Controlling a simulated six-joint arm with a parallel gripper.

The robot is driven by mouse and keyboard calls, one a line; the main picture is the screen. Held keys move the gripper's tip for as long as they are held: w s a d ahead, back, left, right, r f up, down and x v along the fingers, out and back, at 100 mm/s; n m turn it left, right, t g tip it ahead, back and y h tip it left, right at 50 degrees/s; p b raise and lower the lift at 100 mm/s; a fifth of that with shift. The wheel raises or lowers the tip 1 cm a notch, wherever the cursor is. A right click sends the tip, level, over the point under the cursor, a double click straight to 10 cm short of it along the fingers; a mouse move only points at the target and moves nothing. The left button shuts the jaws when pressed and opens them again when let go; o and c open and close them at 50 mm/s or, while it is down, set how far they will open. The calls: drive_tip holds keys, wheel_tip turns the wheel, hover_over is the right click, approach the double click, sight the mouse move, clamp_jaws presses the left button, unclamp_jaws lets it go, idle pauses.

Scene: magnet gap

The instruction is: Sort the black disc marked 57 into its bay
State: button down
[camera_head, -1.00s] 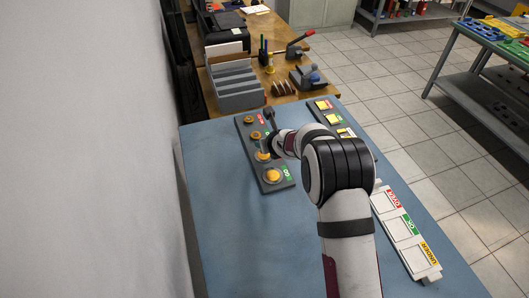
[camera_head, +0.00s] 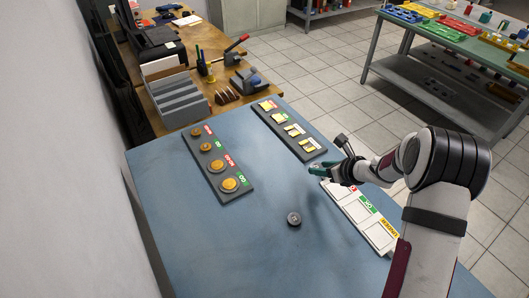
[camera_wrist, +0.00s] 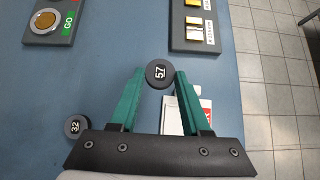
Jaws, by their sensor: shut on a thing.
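The black disc marked 57 (camera_wrist: 160,74) is held between the green fingertips of my gripper (camera_wrist: 160,80) in the wrist view, its number facing the camera. In the head view my gripper (camera_head: 318,169) is near the far end of the white sorting tray (camera_head: 366,222). The tray has red, green and yellow labels; the green reads OK and the yellow UNDER. My gripper and arm partly hide its red-labelled end. In the wrist view part of the tray (camera_wrist: 173,118) shows between and behind the fingers. The disc's height above the tray is unclear.
Another black disc, marked 32 (camera_wrist: 77,127), lies on the blue table (camera_head: 260,262); it also shows in the head view (camera_head: 294,218). A dark gauge board with brass discs (camera_head: 216,165) is at left, and a second dark board (camera_head: 290,131) lies behind my gripper.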

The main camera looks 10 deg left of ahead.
drive_tip(key=s+d, duration=0.2)
drive_tip(key=d, duration=0.2)
drive_tip(key=s+d, duration=0.3)
drive_tip(key=d, duration=0.1)
drive_tip(key=s+d, duration=0.2)
drive_tip(key=d, duration=0.3)
drive_tip(key=shift+s+r, duration=0.35)
drive_tip(key=shift+s+d, duration=0.3)
drive_tip(key=shift+d, duration=0.05)
drive_tip(key=shift+f, duration=2.8)
drive_tip(key=shift+f, duration=0.15)
drive_tip(key=shift+c, duration=1.4)
unclamp_jaws()
drive_tip(key=c, duration=0.5)
drive_tip(key=shift+c, duration=0.2)
